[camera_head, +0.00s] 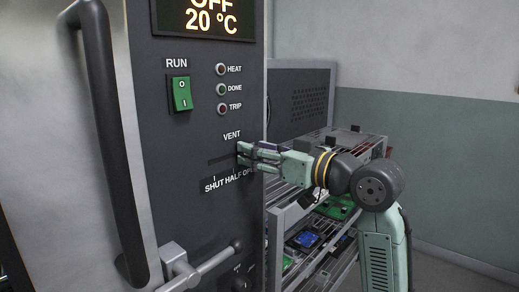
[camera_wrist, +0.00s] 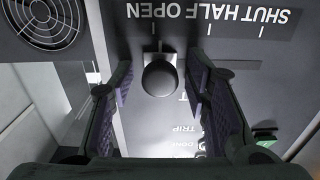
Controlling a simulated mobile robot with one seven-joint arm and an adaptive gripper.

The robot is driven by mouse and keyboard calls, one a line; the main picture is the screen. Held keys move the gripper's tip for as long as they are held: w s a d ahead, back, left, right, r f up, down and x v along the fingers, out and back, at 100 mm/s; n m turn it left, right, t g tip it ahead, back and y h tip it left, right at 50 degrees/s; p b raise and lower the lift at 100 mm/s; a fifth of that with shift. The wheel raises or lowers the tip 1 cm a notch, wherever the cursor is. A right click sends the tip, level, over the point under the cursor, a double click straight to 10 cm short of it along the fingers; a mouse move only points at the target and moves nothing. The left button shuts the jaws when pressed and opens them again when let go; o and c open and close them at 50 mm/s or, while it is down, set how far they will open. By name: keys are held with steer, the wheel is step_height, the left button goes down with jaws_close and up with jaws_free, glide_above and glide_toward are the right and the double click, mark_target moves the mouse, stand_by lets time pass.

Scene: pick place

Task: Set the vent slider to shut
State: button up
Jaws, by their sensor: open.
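The vent slider's round black knob (camera_wrist: 160,78) stands at the OPEN end of its slot, by the OPEN mark in the wrist view. The slot (camera_head: 220,160) runs under the VENT label on the dark panel in the head view, with the SHUT mark at its left end. My gripper (camera_head: 247,154) is at the slot's right end, fingers pointing at the panel. In the wrist view my open gripper (camera_wrist: 158,88) has one finger on each side of the knob, with visible gaps. The knob is hidden behind the fingers in the head view.
Left of the slot are a green RUN switch (camera_head: 181,93) and a long door handle (camera_head: 107,140). A lever (camera_head: 205,265) juts out below. A wire rack (camera_head: 300,225) with circuit boards stands behind my arm. A round vent grille (camera_wrist: 43,22) shows in the wrist view.

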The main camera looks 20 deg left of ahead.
jaws_close()
stand_by(0.5)
stand_by(0.3)
